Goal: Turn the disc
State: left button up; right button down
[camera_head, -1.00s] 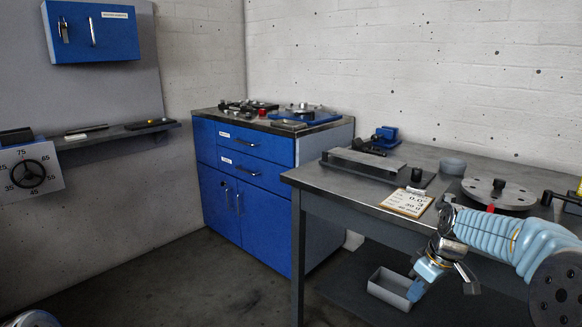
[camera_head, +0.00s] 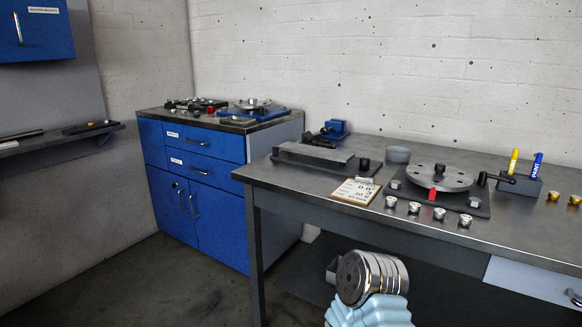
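The grey disc (camera_head: 463,181) lies flat on a dark base plate (camera_head: 476,200) on the workbench. It has small holes near its rim and a dark hub (camera_head: 440,168) in the middle. A red pointer (camera_head: 432,194) stands at its front edge. A dark crank-like handle (camera_head: 497,179) is at its right. Part of one of my arms, with metal rings and light blue sleeves, shows at the bottom centre, below and in front of the bench and apart from the disc. I see no gripper fingertips of either hand.
Several small silver weights (camera_head: 415,208) stand along the bench's front. A clipboard (camera_head: 355,191) lies left of the disc, and a grey cup (camera_head: 398,155) stands behind it. A block (camera_head: 519,185) holds a yellow and a blue marker. A blue cabinet (camera_head: 215,205) stands left.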

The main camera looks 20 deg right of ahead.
aim_at(445, 177)
jog(key=z, duration=1.65)
